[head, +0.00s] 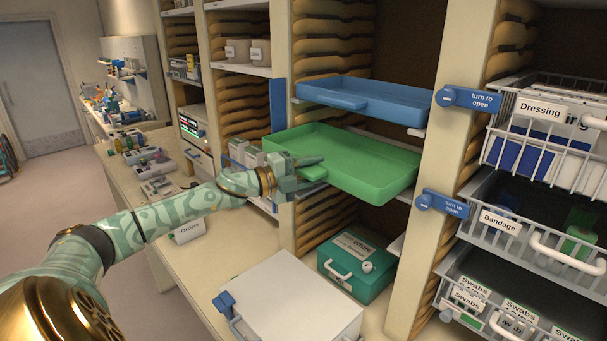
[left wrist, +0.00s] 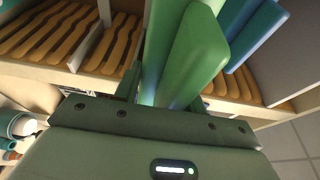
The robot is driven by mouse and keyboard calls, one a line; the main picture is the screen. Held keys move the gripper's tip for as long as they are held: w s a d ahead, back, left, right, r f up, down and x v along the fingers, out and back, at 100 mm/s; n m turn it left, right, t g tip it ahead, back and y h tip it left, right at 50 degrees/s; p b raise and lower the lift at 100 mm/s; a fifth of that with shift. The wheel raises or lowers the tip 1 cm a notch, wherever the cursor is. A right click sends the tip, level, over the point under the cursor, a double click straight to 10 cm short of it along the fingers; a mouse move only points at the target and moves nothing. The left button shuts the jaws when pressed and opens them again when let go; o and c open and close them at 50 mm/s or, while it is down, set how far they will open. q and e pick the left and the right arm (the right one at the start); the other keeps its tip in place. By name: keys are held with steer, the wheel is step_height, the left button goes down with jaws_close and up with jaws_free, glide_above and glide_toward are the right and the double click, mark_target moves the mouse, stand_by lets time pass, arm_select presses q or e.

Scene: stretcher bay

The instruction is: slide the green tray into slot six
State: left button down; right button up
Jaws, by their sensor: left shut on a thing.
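The green tray (head: 350,165) is an open shallow tray, roughly level, at the rack in the middle of the head view. It sticks out of the rack front, below a blue tray (head: 368,100). My left gripper (head: 300,176) is shut on the green tray's front left part, at its handle. In the left wrist view the green tray (left wrist: 200,55) runs up from between the fingers. The rack's ribbed runners (head: 318,212) show below and left of the tray. No slot number can be read, and how far the tray sits on its runners is hidden. My right gripper is not in view.
Blue turn-to-open latches (head: 440,203) sit on the post at right. Wire baskets (head: 545,130) fill the right bay. A green box (head: 355,265) and a white box (head: 290,300) stand below the tray. Small devices lie on the counter at left.

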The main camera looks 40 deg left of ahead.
mark_target(346, 162)
arm_select(q)
steer(key=w, duration=0.4)
steer(key=shift+d+p, duration=0.25)
steer(key=shift+p, duration=0.15)
steer(key=w, duration=0.3)
steer(key=shift+w+d+f, duration=0.1)
steer(key=shift+w+d, duration=0.05)
steer(key=shift+w, duration=0.05)
steer(key=shift+w+d+f+b, duration=0.1)
steer(key=shift+w+b, duration=0.2)
steer(key=shift+w, duration=0.85)
steer(key=shift+w+f+b, duration=0.15)
steer(key=shift+w+b, duration=0.2)
steer(key=shift+w, duration=0.35)
steer(key=shift+w+d, duration=0.1)
steer(key=shift+w, duration=0.5)
steer(key=shift+w+b, duration=0.1)
steer(key=shift+b, duration=0.2)
